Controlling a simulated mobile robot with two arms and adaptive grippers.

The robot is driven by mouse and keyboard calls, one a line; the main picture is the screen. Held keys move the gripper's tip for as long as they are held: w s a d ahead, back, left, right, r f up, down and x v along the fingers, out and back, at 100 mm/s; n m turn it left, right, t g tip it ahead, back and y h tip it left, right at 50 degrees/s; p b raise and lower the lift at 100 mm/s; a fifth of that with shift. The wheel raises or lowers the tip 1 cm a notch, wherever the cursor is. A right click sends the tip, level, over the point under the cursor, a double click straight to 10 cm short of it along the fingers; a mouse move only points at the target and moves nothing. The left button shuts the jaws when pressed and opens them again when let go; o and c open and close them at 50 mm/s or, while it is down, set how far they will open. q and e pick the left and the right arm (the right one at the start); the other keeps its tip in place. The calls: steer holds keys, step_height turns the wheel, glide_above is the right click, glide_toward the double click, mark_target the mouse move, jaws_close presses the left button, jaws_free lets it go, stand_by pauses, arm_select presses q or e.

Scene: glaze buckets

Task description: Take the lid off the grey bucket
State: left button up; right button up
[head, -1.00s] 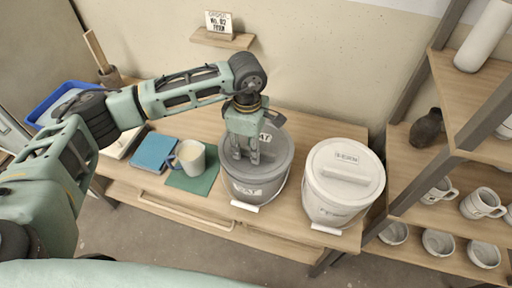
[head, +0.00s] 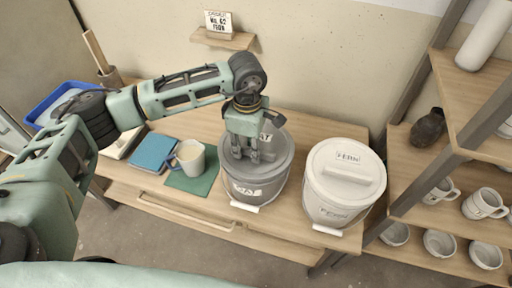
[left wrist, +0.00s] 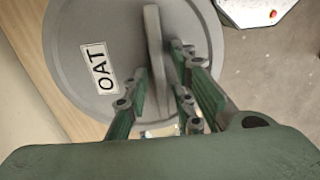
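The grey bucket (head: 252,190) stands on the wooden table with its flat grey lid (head: 276,165) seated on top. In the left wrist view the lid (left wrist: 75,35) shows an "OAT" label and an upright bar handle (left wrist: 154,40). My left gripper (head: 245,156) points straight down over the lid. Its fingers (left wrist: 162,75) stand on either side of the handle, close to it. Whether they press on the handle or leave a small gap I cannot tell. My right gripper is not in view.
A white bucket (head: 328,212) with its own lid stands close on the right. A mug (head: 188,157) on a green mat (head: 203,184) and a blue book (head: 153,152) lie to the left. A shelf (head: 470,140) with pottery rises at the right.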

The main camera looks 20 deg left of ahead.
arm_select(q)
jaws_close()
steer(key=shift+r, duration=0.1)
